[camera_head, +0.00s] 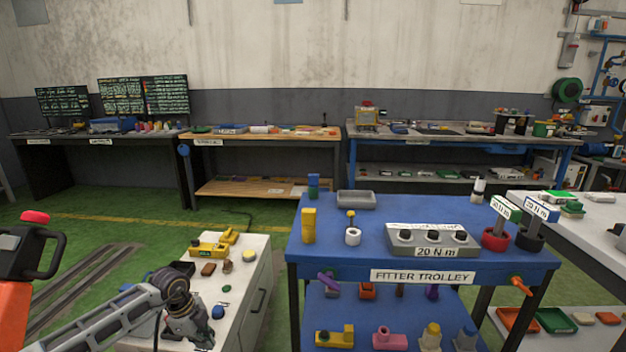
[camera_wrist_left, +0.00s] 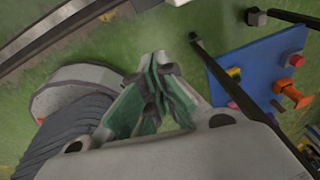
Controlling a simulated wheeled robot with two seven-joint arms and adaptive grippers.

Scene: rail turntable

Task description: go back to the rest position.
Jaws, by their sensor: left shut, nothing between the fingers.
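My left arm comes in from the left in the head view, and my left gripper (camera_head: 203,338) is low in the picture, in front of the white cabinet. Its fingers also show in the left wrist view (camera_wrist_left: 158,62), closed together with nothing between them. Below them that view shows green floor. My right gripper is not in either view.
The white cabinet (camera_head: 255,285) beside my left arm bears yellow and brown parts. The blue fitter trolley (camera_head: 375,262) stands right of it, with a grey "20 N m" block (camera_head: 432,238) on top. Workbenches line the back wall. Green floor (camera_head: 110,215) is open at left.

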